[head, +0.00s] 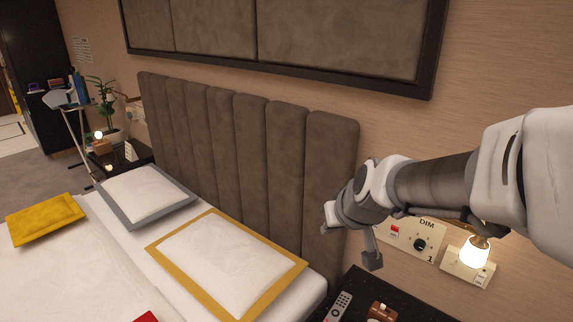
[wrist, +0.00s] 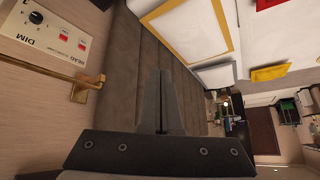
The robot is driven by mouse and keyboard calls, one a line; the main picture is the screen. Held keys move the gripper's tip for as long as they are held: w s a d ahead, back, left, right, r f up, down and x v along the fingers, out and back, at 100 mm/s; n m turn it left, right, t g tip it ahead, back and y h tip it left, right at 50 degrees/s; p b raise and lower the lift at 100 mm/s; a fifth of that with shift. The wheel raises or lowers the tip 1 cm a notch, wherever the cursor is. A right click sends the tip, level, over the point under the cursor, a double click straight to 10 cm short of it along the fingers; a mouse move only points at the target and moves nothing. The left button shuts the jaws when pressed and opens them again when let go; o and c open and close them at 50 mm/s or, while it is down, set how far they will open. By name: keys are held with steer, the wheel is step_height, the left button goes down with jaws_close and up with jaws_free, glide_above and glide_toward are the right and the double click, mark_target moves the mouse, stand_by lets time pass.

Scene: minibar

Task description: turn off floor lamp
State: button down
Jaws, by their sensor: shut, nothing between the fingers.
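I cannot make out a floor lamp in either view. A lit lamp with a white shade (head: 475,252) shows at the right of the head view, low by the wall. My gripper (wrist: 165,75) is shut and empty; its fingers point along the grey-brown headboard in the wrist view. In the head view my arm reaches in from the right, with its end in front of the headboard's right end. A wall panel marked DIM (head: 412,240), with a knob and a red switch, is just right of my gripper; it also shows in the wrist view (wrist: 55,32).
The padded headboard (head: 240,140) stands behind the bed with its pillows (head: 225,265). A dark nightstand (head: 410,313) holds a remote (head: 338,306). A small lit lamp (head: 99,135) stands on the far nightstand. A brass rod (wrist: 88,88) juts from the wall.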

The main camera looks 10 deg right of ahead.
steer(key=w+d+f+n+t+h+b, duration=0.2)
steer(key=w+d+f+h+b, duration=0.3)
steer(key=f, duration=0.5)
steer(key=w+d+f+n+t+h+b, duration=0.1)
steer(key=w+d+f+n+h+b, duration=0.2)
steer(key=d+f+b, duration=0.6)
steer(key=w+d+f+n+t+h+b, duration=0.2)
steer(key=w+d+f+h+b, duration=0.5)
steer(key=f, duration=0.5)
steer(key=shift+w+f+n+t, duration=0.3)
steer(key=shift+w+f+n, duration=0.15)
steer(key=shift+w, duration=0.7)
steer(key=b, duration=0.4)
glide_toward(394, 229)
steer(key=x, duration=0.5)
steer(key=shift+w+d+f, duration=0.1)
steer(key=shift+w+f, duration=0.05)
steer(key=shift+f, duration=0.05)
steer(key=shift+x, duration=0.8)
steer(key=shift+r, duration=0.1)
